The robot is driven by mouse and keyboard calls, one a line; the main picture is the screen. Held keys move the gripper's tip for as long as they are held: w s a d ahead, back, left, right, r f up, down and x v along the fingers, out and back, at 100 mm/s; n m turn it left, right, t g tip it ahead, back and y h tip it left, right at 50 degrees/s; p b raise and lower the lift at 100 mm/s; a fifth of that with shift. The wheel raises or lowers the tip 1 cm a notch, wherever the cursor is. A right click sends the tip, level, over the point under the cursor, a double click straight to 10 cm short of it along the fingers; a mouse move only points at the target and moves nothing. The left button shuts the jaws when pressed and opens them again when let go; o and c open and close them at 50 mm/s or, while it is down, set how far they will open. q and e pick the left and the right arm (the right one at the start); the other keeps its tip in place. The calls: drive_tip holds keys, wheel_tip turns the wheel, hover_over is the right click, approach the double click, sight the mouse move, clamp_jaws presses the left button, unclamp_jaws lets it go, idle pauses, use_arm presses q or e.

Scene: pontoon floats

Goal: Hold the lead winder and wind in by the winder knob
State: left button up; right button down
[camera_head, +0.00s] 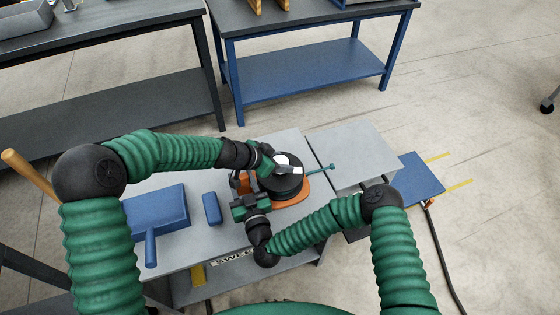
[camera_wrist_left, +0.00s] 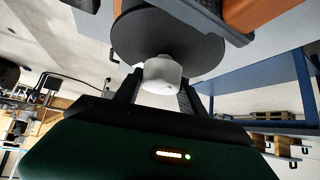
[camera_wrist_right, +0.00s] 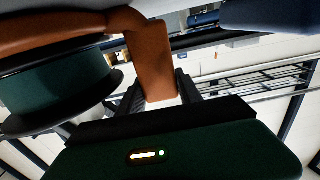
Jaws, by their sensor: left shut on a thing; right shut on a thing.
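The lead winder (camera_head: 290,188) has a dark drum on an orange frame and sits on the grey bench top. Its white winder knob (camera_head: 282,159) stands on the drum's face. My left gripper (camera_head: 271,166) is shut on the knob; in the left wrist view the white knob (camera_wrist_left: 161,74) sits between both fingers, against the dark drum disc (camera_wrist_left: 190,48). My right gripper (camera_head: 240,189) is shut on the winder's orange handle, at the drum's left side. In the right wrist view the orange handle (camera_wrist_right: 153,62) lies between the fingers, beside the green-wound drum (camera_wrist_right: 55,82).
A blue box (camera_head: 158,209) and a small blue block (camera_head: 211,208) lie on the bench left of the winder. A green rod (camera_head: 320,168) points right from the drum. A grey panel (camera_head: 355,150) and a blue platform (camera_head: 418,176) lie right. A blue table (camera_head: 310,78) stands behind.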

use_arm(q)
drive_tip(key=shift+w, duration=0.1)
drive_tip(key=shift+c, duration=1.4)
drive_tip(key=shift+a, duration=0.1)
drive_tip(key=n+t+y, duration=0.2)
drive_tip(key=n, duration=0.2)
drive_tip(key=n+t+y, duration=0.1)
drive_tip(key=n, duration=0.1)
drive_tip(key=n+y, duration=0.2)
drive_tip(key=n, duration=0.1)
drive_tip(key=shift+d+t+y, duration=0.2)
drive_tip(key=shift+t+y, duration=0.1)
drive_tip(key=shift+t, duration=0.1)
drive_tip(key=n+y, duration=0.4)
drive_tip(key=n, duration=0.1)
drive_tip(key=shift+a+n, duration=0.1)
drive_tip(key=shift+n, duration=0.2)
drive_tip(key=n+g+y, duration=0.2)
drive_tip(key=n+y, duration=0.1)
drive_tip(key=n, duration=0.1)
drive_tip(key=shift+n+y, duration=0.3)
drive_tip(key=o, duration=1.4)
drive_tip(key=shift+c, duration=0.2)
